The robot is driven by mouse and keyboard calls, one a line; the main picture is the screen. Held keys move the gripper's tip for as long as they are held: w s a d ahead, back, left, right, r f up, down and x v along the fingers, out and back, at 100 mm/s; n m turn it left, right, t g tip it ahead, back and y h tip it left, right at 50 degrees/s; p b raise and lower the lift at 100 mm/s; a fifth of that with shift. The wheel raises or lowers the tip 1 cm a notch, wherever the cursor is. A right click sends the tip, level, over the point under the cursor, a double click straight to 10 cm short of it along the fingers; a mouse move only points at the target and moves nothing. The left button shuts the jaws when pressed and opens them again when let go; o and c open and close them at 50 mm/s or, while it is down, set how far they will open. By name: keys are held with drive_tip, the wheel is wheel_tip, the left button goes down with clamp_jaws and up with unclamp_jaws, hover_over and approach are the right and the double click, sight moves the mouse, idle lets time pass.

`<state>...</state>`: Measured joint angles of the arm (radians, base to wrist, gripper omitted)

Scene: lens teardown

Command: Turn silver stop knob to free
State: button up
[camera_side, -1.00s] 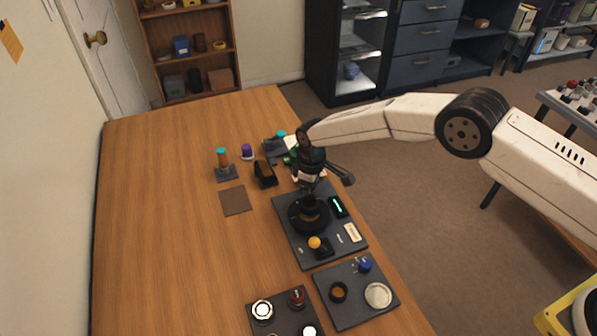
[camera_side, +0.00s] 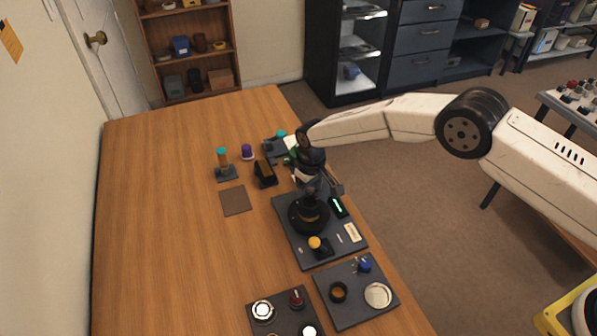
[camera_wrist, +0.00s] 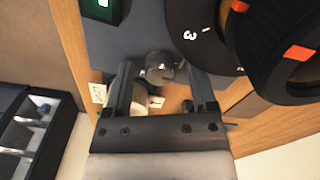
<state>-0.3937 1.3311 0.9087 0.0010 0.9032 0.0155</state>
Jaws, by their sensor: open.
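A grey-silver knob (camera_wrist: 155,66) with a small red mark shows in the wrist view, standing on the dark base plate (camera_wrist: 140,35). My gripper (camera_wrist: 160,78) is open, with one finger on each side of the knob in the picture. I cannot tell whether either finger touches it. In the side view my gripper (camera_side: 322,186) is over the far end of the dark base plate (camera_side: 285,232), beyond the black round lens body (camera_side: 305,222). The knob is hidden there behind my wrist.
A dial numbered 3 (camera_wrist: 195,32) and a black ring with orange marks (camera_wrist: 290,50) are close on the right. A green-lit device (camera_wrist: 103,8) is at upper left. A cream cylinder (camera_wrist: 139,104) is near the left finger. The table's left half (camera_side: 155,230) is clear.

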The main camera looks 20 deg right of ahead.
sight(313, 189)
drive_tip(key=m, duration=0.7)
drive_tip(key=shift+m, duration=0.3)
drive_tip(key=m, duration=0.8)
wheel_tip(313, 189, up, 8)
drive_tip(key=shift+r, duration=0.1)
drive_tip(key=shift+d+f+n, duration=0.2)
drive_tip(key=shift+f+n, duration=0.05)
drive_tip(key=shift+n, duration=0.05)
drive_tip(key=shift+s+d+f+n+t, duration=0.1)
drive_tip(key=shift+d+n+t, duration=0.05)
drive_tip(key=shift+n+t, duration=0.55)
drive_tip(key=shift+s+a+n+t, duration=0.1)
drive_tip(key=shift+s+n+t, duration=0.45)
drive_tip(key=shift+n, duration=1.1)
drive_tip(key=shift+s+a+n+t, duration=0.1)
drive_tip(key=shift+s+n+t, duration=0.4)
drive_tip(key=shift+n, duration=1.1)
drive_tip(key=shift+s+n+t, duration=0.45)
drive_tip(key=shift+s+n, duration=0.15)
drive_tip(key=shift+n, duration=1.05)
